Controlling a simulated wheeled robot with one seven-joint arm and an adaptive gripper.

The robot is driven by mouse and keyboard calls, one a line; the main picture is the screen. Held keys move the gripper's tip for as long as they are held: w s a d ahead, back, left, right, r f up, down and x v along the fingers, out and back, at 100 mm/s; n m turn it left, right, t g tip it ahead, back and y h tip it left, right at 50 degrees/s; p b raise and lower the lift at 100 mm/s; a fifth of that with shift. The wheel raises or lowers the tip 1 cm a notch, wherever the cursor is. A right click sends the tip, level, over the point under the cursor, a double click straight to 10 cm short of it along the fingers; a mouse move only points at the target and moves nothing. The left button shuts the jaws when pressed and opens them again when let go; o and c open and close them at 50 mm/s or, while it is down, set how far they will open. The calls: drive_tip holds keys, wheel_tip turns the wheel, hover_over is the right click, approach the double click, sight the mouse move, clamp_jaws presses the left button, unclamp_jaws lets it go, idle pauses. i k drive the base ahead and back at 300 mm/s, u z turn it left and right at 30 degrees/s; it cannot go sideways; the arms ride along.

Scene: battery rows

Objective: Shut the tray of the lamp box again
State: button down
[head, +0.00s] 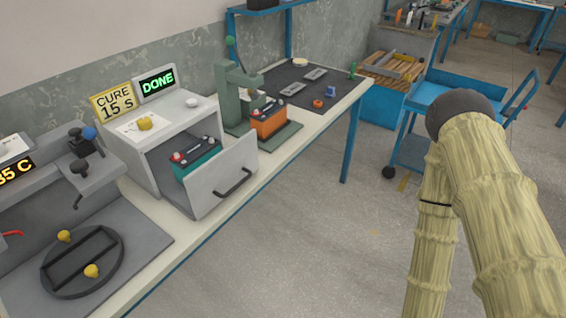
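The lamp box (178,122) is a light grey cabinet on the bench at left centre. Its tray is pulled out to the front right; the tray's front panel (210,185) has a dark bar handle (234,183) and stands apart from the box. A teal battery (197,160) with a dark top and a red cap sits in the open tray, partly hidden by the front panel. A green "DONE" display (157,82) stands on the box. My arm, in a beige sleeve, is at the right, away from the tray. My gripper is not in view.
A green press (236,98) with an orange battery (268,121) stands just right of the tray. A round fixture (82,262) lies on the bench at lower left. A blue cart (440,90) stands behind my arm. The floor before the bench is clear.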

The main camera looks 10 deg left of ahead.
sight(213, 182)
drive_tip(key=z, duration=2.4)
drive_tip(key=k, duration=0.45)
drive_tip(key=u, duration=2.7)
